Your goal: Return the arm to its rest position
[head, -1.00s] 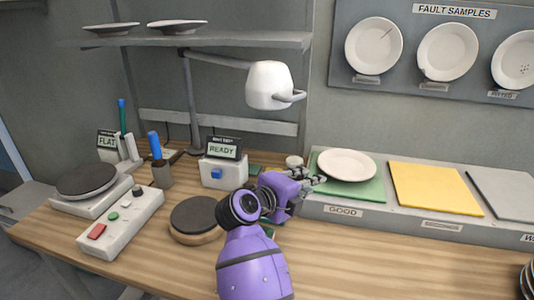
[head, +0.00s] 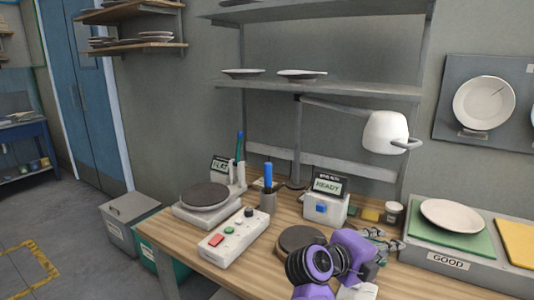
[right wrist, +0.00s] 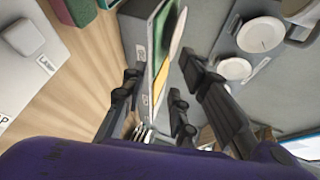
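A white plate (head: 452,215) lies flat on the green mat (head: 475,243) of the grey shelf block marked GOOD. It also shows at a steep angle in the right wrist view (right wrist: 179,32). My purple right arm comes in at the bottom of the head view. My right gripper (head: 388,240) is just left of the GOOD block and apart from the plate. My left gripper is not in view.
A round dark pad (head: 302,238) is beside my right arm. The READY box (head: 325,209), a lamp (head: 386,132), a button panel (head: 234,237) and a turntable (head: 205,196) stand on the wooden bench. Shelves with plates hang above. Floor is open at left.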

